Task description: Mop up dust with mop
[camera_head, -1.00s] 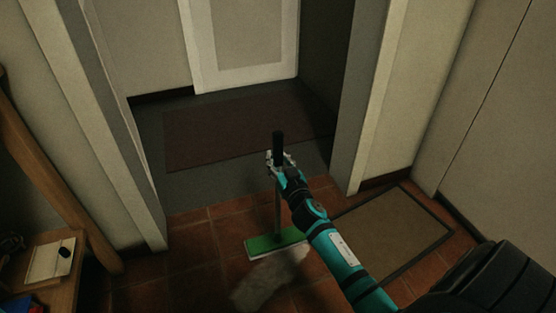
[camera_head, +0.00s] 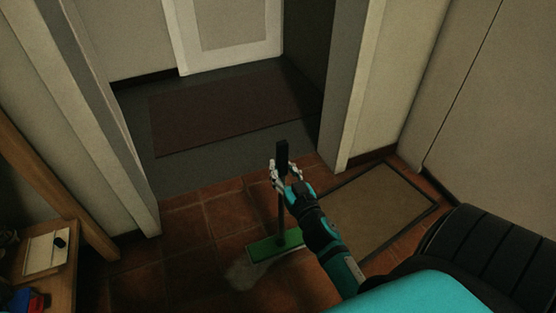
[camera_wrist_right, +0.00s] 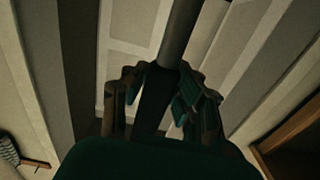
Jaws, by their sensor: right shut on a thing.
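The mop (camera_head: 275,245) stands upright on the tiled floor, with a flat green head and a dark handle. My right gripper (camera_head: 284,176) is shut on the mop's handle near its top. The right wrist view also shows the handle (camera_wrist_right: 178,40) running between the fingers of my right gripper (camera_wrist_right: 162,95). A pale grey dust patch (camera_head: 243,275) lies on the tiles, at the near left side of the mop head. The head overlaps the edge of the patch and may hide part of it. My left gripper is not in view.
A doorway with white frames leads to a dark floor with a brown rug (camera_head: 230,108) and a white door (camera_head: 228,35). A beige doormat (camera_head: 375,205) lies to the right. A wooden table (camera_head: 60,262) with a notepad stands at the left. Bare tiles lie between.

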